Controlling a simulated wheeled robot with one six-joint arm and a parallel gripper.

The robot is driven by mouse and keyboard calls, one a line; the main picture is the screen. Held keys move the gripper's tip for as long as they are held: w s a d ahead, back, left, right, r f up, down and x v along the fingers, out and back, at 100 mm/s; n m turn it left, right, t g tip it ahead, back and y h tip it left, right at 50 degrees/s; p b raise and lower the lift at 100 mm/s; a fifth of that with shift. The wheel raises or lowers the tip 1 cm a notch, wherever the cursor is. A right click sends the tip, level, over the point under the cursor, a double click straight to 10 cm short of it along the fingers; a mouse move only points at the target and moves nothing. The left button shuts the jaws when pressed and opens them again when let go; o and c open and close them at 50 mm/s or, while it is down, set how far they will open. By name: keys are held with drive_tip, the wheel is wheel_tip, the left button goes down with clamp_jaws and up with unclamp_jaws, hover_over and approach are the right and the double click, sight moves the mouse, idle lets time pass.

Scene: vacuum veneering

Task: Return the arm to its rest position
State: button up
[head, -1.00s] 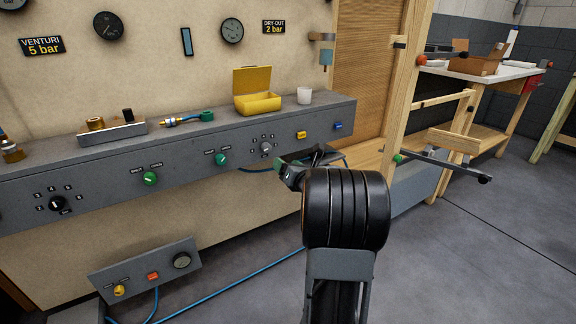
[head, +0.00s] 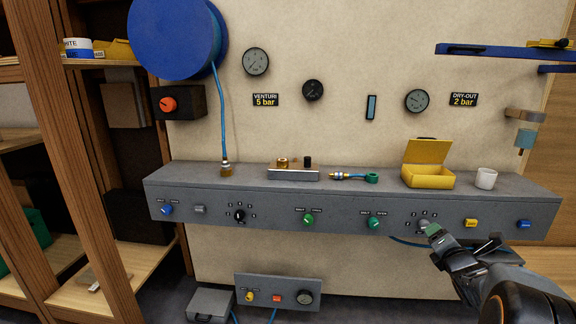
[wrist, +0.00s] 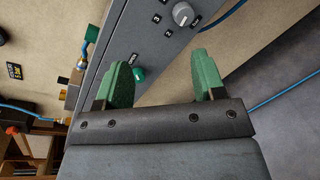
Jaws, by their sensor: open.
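My arm reaches in from the lower right of the head view, and my gripper (head: 434,232) is in front of the grey panel's right half, by a grey selector knob (head: 424,226). In the wrist view my gripper (wrist: 160,84) shows two green fingertips spread apart with nothing between them. Beyond the fingers are the grey panel (wrist: 112,62), a green knob (wrist: 139,74) and the grey selector knob (wrist: 183,14). I cannot tell from these views how far the fingertips are from the panel.
On the panel's shelf (head: 235,184) stand an open yellow box (head: 428,179), a white cup (head: 486,178) and a hose fitting (head: 355,177). A blue reel (head: 175,38) hangs upper left. A small control box (head: 280,291) sits low. Wooden shelving (head: 60,150) borders the left.

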drive_tip(key=s+a+r+m+g+p, duration=0.3)
drive_tip(key=a+r+m+p, duration=0.35)
drive_tip(key=r+p, duration=0.2)
drive_tip(key=s+a+r+m+g+p, duration=0.3)
drive_tip(key=a+r+m+p, duration=0.35)
drive_tip(key=r+p, duration=0.2)
drive_tip(key=s+a+r+m+g+y+p, duration=0.2)
drive_tip(key=s+a+r+m+g+p, duration=0.1)
drive_tip(key=s+a+r+m+p, duration=0.2)
drive_tip(key=s+a+r+m+g+y+p, duration=0.2)
drive_tip(key=s+a+r+m+p, duration=0.3)
drive_tip(key=s+a+p, duration=0.3)
drive_tip(key=shift+s+a+m+g+p, duration=0.15)
drive_tip(key=shift+s+m+g+p, duration=0.45)
drive_tip(key=shift+s, duration=0.4)
